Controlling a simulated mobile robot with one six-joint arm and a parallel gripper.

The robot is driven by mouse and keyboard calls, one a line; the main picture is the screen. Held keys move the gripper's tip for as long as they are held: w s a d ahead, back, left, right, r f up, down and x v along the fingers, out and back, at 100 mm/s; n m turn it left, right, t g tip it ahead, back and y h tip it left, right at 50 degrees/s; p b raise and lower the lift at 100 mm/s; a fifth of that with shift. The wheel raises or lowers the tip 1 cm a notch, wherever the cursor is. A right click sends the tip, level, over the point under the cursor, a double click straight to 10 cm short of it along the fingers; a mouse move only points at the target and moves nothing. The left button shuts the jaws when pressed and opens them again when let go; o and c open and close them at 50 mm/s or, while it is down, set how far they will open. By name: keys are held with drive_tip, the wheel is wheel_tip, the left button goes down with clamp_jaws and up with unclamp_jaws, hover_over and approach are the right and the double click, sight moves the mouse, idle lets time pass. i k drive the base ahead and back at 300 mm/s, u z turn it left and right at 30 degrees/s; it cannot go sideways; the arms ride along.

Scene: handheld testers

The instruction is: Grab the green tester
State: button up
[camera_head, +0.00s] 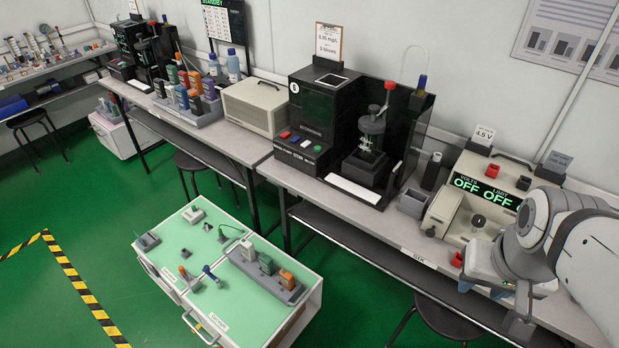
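A dark green tester (266,264) stands upright in a grey rack (255,277) on the cart in the lower middle. In the same rack, a grey tester (248,250) is to its left and an orange tester (286,279) to its right. Green testers (173,75) also show among several coloured ones in a second rack (205,119) on the far bench. The end of my arm, with my gripper (519,327), is at the lower right by the bench edge, far from both racks. Its fingers are too unclear to tell whether they are open or shut.
The cart (215,235) has a green top with small tools and devices on its left part. The bench holds a black test machine (318,110), a beige box (256,106) and a beige power unit (480,195). Stools stand under the benches.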

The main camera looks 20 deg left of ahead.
sight(266, 262)
drive_tip(key=u, duration=0.55)
drive_tip(key=i, duration=0.85)
drive_tip(key=u, duration=0.75)
